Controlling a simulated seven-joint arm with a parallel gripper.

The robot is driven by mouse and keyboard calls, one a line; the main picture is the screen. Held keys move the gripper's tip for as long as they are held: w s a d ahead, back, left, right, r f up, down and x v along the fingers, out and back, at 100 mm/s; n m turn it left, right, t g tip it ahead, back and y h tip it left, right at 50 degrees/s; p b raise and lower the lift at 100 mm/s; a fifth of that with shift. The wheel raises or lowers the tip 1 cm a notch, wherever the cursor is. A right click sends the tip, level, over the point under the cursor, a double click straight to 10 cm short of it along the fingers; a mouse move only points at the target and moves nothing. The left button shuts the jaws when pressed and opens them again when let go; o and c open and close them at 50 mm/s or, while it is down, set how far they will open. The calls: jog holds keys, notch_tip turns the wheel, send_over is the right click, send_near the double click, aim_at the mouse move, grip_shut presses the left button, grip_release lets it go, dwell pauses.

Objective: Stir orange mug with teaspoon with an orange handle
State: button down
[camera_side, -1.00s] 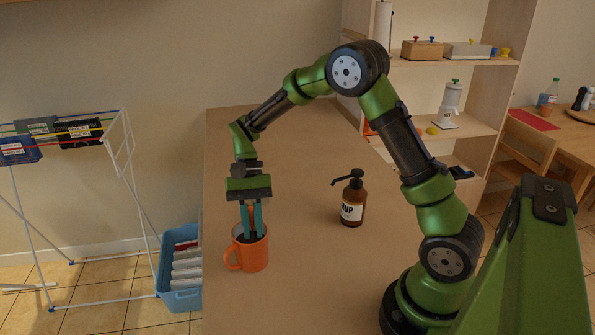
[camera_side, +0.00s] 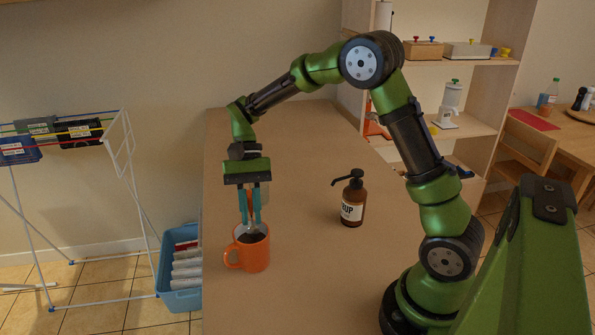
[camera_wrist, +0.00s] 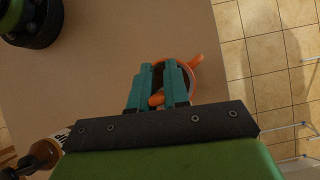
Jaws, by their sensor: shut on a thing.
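The orange mug (camera_side: 254,258) stands upright on the table, its handle to the left and dark contents in its mouth. My gripper (camera_side: 250,222) is above the mug, pointing down, with its teal fingers shut on the teaspoon. The teaspoon's orange handle (camera_side: 244,206) shows between the fingers, and it also shows in the wrist view (camera_wrist: 156,99). Its metal end (camera_side: 252,229) hangs at the mug's mouth. I cannot tell whether its tip touches the contents. In the wrist view the mug (camera_wrist: 196,74) is partly hidden behind the fingers.
A brown pump bottle (camera_side: 353,203) stands on the table to the right of the mug. The table (camera_side: 300,150) is clear around and behind them. A blue crate (camera_side: 180,270) and a drying rack (camera_side: 125,150) stand off the table's left edge.

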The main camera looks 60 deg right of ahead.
aim_at(249, 192)
jog(key=shift+r, duration=2.3)
jog(key=shift+r, duration=1.45)
